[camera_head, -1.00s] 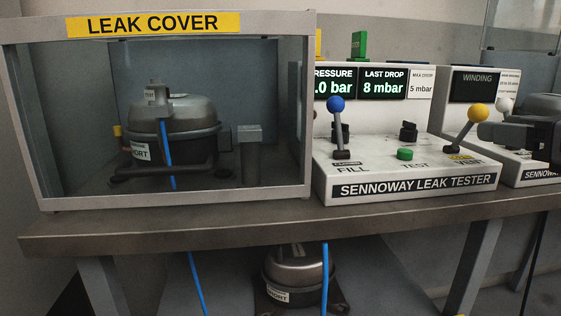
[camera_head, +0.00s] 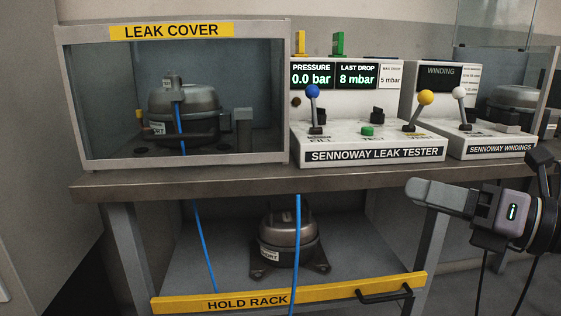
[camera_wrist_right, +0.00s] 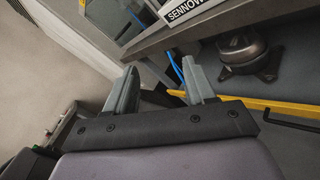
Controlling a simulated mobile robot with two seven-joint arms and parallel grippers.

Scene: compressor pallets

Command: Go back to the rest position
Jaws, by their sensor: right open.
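My right gripper (camera_head: 432,196) is in front of the bench at the right of the head view, below the tabletop's front edge. In the right wrist view its two fingers (camera_wrist_right: 162,92) stand apart with nothing between them. The Sennoway leak tester (camera_head: 372,155) stands on the bench with a blue-knobbed lever (camera_head: 314,108) and a yellow-knobbed lever (camera_head: 421,110). Its screens read 0.0 bar pressure and 8 mbar last drop. My left gripper is not in view.
A leak cover box (camera_head: 73,105) with a compressor (camera_head: 185,110) inside stands left on the bench (camera_head: 250,182). Below, another compressor (camera_head: 287,235) sits behind the yellow hold rack bar (camera_head: 330,295). Blue hoses (camera_head: 203,245) hang down. The windings tester (camera_head: 495,148) is at right.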

